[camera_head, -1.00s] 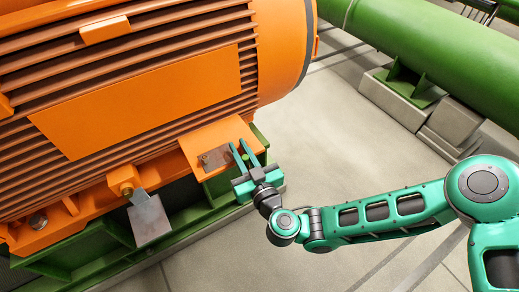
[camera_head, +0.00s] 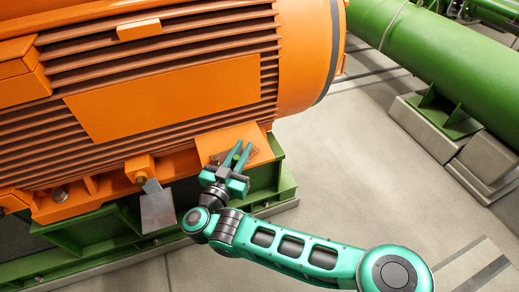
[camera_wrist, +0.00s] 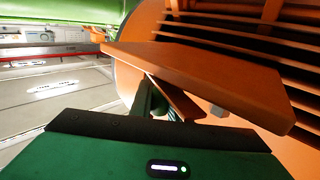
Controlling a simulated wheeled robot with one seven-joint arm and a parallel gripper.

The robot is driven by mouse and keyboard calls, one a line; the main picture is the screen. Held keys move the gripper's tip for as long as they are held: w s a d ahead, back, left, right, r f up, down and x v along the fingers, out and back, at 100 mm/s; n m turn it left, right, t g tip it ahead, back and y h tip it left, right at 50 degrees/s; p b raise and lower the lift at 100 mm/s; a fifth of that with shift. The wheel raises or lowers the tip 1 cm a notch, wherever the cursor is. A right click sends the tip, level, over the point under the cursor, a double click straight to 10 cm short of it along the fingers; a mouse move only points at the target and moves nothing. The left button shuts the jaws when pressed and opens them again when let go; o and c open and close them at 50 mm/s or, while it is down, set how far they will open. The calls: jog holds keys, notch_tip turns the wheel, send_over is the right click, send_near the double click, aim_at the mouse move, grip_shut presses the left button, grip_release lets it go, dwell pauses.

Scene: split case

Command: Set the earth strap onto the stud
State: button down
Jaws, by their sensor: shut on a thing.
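My gripper (camera_head: 240,154) is in front of the orange foot plate (camera_head: 223,138) at the machine's lower right corner. Its two green fingers point up toward the plate and are shut on a thin thing, seemingly the earth strap, largely hidden in the head view. In the wrist view a narrow orange-brown strip (camera_wrist: 184,104) shows beside the green finger; I cannot tell whether it is the strap or part of the machine. A hex bolt head (camera_wrist: 218,111) shows beyond it. I cannot make out the stud, or whether anything touches it.
The big orange finned machine (camera_head: 165,98) fills the left and stands on a green base frame (camera_head: 90,235). A grey metal plate (camera_head: 158,209) hangs from an orange lug left of my gripper. A green pipe (camera_head: 440,60) lies at right. Floor (camera_head: 345,175) between is clear.

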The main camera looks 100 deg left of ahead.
jog(key=shift+s+m+t, duration=0.3)
jog(key=shift+s+t, duration=0.05)
jog(key=shift+t, duration=0.15)
jog(key=c, duration=1.7)
grip_release()
jog(key=shift+c, duration=0.2)
jog(key=shift+o, duration=0.4)
jog(key=shift+w, duration=0.1)
jog(key=v, duration=1)
jog(key=shift+d, duration=0.4)
